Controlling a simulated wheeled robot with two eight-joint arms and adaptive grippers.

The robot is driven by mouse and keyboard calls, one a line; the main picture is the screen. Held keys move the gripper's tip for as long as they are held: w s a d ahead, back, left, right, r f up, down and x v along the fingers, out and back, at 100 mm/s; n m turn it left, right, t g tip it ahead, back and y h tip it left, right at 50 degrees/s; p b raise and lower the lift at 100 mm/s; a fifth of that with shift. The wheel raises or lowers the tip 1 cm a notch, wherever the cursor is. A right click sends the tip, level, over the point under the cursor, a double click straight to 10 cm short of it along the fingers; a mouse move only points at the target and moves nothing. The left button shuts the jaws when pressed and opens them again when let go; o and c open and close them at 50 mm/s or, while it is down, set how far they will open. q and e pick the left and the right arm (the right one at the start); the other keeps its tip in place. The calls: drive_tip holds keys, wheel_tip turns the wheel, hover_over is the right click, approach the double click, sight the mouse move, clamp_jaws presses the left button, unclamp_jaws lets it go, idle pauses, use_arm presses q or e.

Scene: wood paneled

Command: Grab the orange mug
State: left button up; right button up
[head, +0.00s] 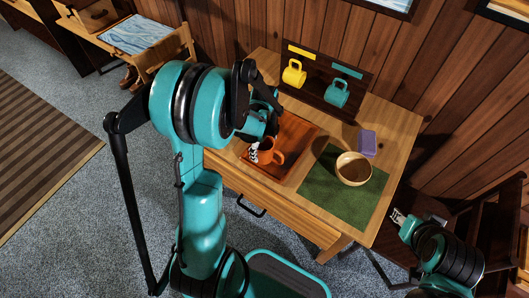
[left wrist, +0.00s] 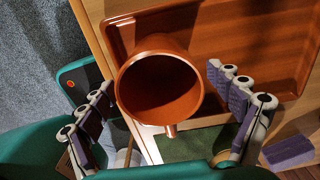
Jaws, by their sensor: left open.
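The orange mug (head: 267,152) appears upright over the reddish-brown tray (head: 298,128) on the wooden table, its handle toward the right in the head view. In the left wrist view I look into the mug's open mouth (left wrist: 160,88), with its handle at the bottom. My left gripper (head: 254,153) is open at the mug. In the left wrist view its fingers (left wrist: 162,82) stand apart on both sides of the mug. I cannot tell whether they touch it. My right gripper (head: 398,216) is off the table's right side, away from the mug; its jaws are too small to read.
A wooden bowl (head: 354,169) sits on a green mat (head: 327,188). A purple block (head: 367,143) lies beside it. A dark rack (head: 316,89) at the back holds a yellow mug (head: 294,73) and a teal mug (head: 337,92). A wooden chair (head: 165,52) stands to the left.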

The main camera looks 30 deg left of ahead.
use_arm(q)
drive_tip(key=shift+f, duration=0.95)
drive_tip(key=shift+r, duration=0.1)
drive_tip(key=shift+c, duration=0.4)
drive_tip(key=c, duration=1.5)
drive_tip(key=shift+r, duration=0.15)
